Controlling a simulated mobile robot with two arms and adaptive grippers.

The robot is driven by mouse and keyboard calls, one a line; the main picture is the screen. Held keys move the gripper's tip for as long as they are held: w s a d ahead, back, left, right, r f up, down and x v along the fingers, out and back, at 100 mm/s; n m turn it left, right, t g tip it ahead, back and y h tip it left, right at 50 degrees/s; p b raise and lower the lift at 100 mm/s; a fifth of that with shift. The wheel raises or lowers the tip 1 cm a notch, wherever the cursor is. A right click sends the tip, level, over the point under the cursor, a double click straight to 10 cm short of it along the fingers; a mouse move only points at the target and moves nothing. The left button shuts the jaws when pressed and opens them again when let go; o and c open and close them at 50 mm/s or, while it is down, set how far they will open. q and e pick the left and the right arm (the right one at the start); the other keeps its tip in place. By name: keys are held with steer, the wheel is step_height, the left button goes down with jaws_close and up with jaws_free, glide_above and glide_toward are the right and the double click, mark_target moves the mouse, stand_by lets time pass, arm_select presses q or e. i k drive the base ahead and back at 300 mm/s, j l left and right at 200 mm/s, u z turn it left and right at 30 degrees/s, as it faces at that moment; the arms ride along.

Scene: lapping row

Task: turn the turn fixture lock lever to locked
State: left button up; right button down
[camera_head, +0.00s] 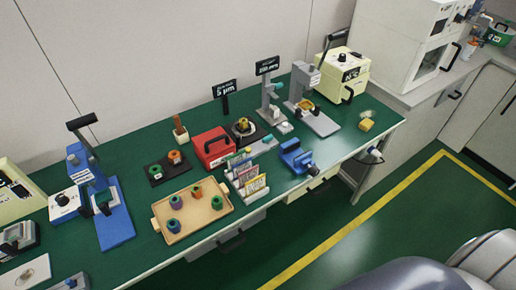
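A round fixture (244,128) with a dark base and a brass-coloured centre stands on the green bench beside the red box. It may be the turn fixture, but it is too small to tell. I cannot make out a lock lever on it or its position. A blue vise-like clamp (297,157) sits near the bench's front edge. Neither of my grippers can be made out in the head view.
The green bench (270,195) holds a wooden tray (205,222) of coloured spools, a red box (212,148), a card rack (247,180), a blue press (105,205) and grey stands (310,108). Green floor (350,240) with a yellow line lies in front.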

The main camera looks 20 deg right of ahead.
mark_target(267, 140)
steer(key=k+l+u, duration=0.15)
steer(key=l+u, duration=0.15)
steer(key=l, duration=0.15)
steer(key=k+l+u, duration=0.25)
steer(key=l, duration=0.15)
steer(key=k+l+u, duration=0.15)
steer(key=l+u, duration=0.15)
steer(key=l, duration=0.1)
